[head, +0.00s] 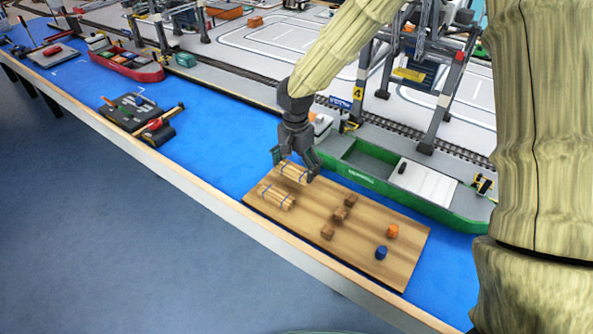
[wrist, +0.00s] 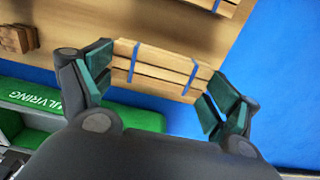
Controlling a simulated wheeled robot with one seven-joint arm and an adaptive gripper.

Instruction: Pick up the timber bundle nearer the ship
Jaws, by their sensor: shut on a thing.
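Two timber bundles with blue straps are at the left end of the wooden board (head: 355,245). The bundle nearer the ship (head: 293,173) is between the fingers of my gripper (head: 295,165), which is shut on it. In the wrist view this bundle (wrist: 160,70) spans the gap between the green-padded fingers (wrist: 155,85). I cannot tell whether it touches the board. The other bundle (head: 275,196) lies nearer the table's front edge; part of it shows at the top of the wrist view (wrist: 213,5). The green ship (head: 385,175) is behind the board.
Several brown blocks (head: 340,214), an orange piece (head: 392,231) and a blue piece (head: 381,253) are on the board. A black platform (head: 135,110) and a red ship (head: 125,63) are at the left. Blue surface (head: 215,135) is clear between. Cranes stand behind.

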